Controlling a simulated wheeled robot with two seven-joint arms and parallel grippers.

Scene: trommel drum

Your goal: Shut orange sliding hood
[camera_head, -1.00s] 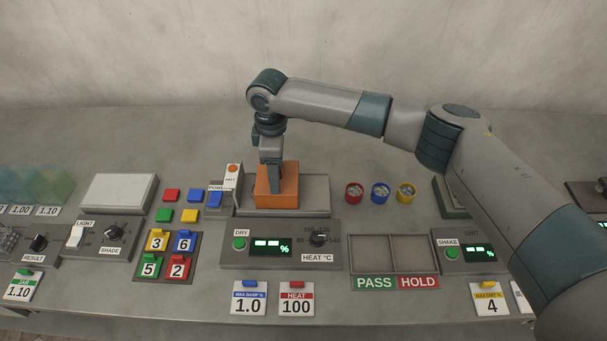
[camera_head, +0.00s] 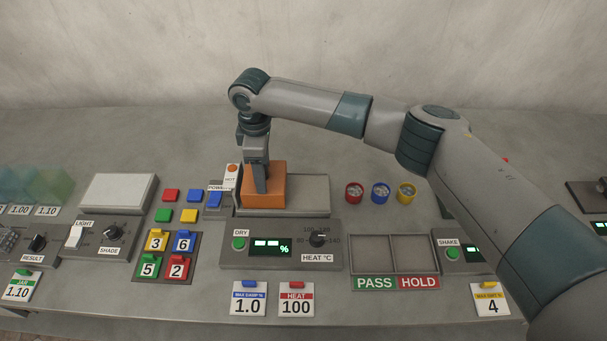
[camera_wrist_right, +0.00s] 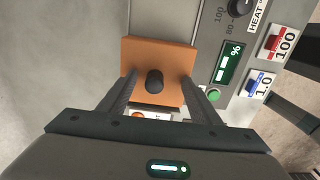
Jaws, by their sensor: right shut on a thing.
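The orange sliding hood (camera_head: 268,194) is a block at the left end of a grey bed on the dry unit, close to the hot lamp. My right gripper (camera_head: 261,186) reaches down onto it from above and is shut on the hood. In the right wrist view the hood (camera_wrist_right: 140,60) lies under the fingers, with a dark round knob (camera_wrist_right: 154,81) between them. The gripper's fingers (camera_wrist_right: 158,84) stand on either side of the knob; the exact contact is hard to see. What lies under the hood is hidden. My left gripper is not in view.
The bare grey bed (camera_head: 309,194) extends right of the hood. A white panel with an orange lamp marked HOT (camera_head: 231,174) stands directly left of it. Red (camera_head: 354,192), blue (camera_head: 381,192) and yellow (camera_head: 406,192) cups stand to the right. The dry control box (camera_head: 281,245) is in front.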

